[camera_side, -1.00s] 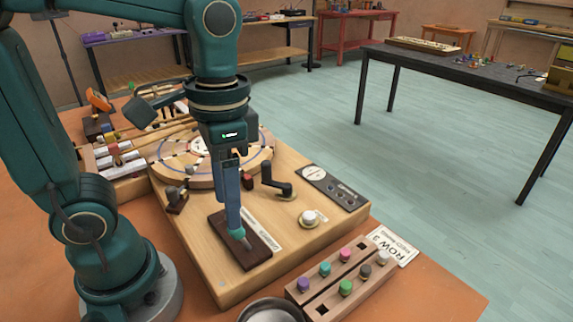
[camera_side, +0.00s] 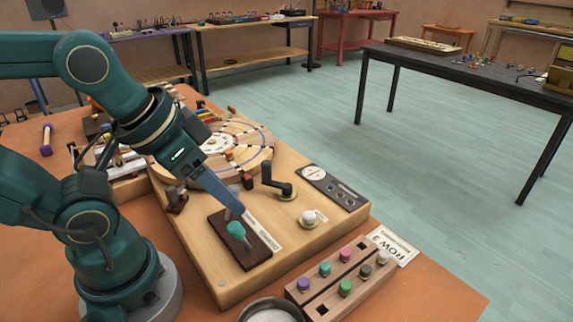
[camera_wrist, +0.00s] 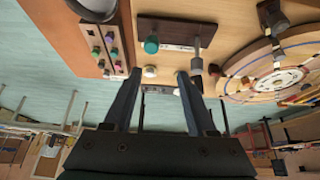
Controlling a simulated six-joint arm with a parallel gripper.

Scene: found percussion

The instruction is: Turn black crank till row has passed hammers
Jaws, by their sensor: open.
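The black crank (camera_side: 277,183) stands on the wooden board, right of the round wooden disc (camera_side: 262,166). In the wrist view the crank (camera_wrist: 197,45) shows beyond my right finger. The disc carries dark marks and several small pegs.
A teal knob (camera_side: 236,230) stands on the dark plate (camera_side: 253,250). A white knob (camera_side: 308,217), a dark panel (camera_side: 334,187) and a rack of coloured pegs (camera_side: 329,293) by a ROW 3 card (camera_side: 391,246) lie to the right. A bowl (camera_side: 271,312) sits in front.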

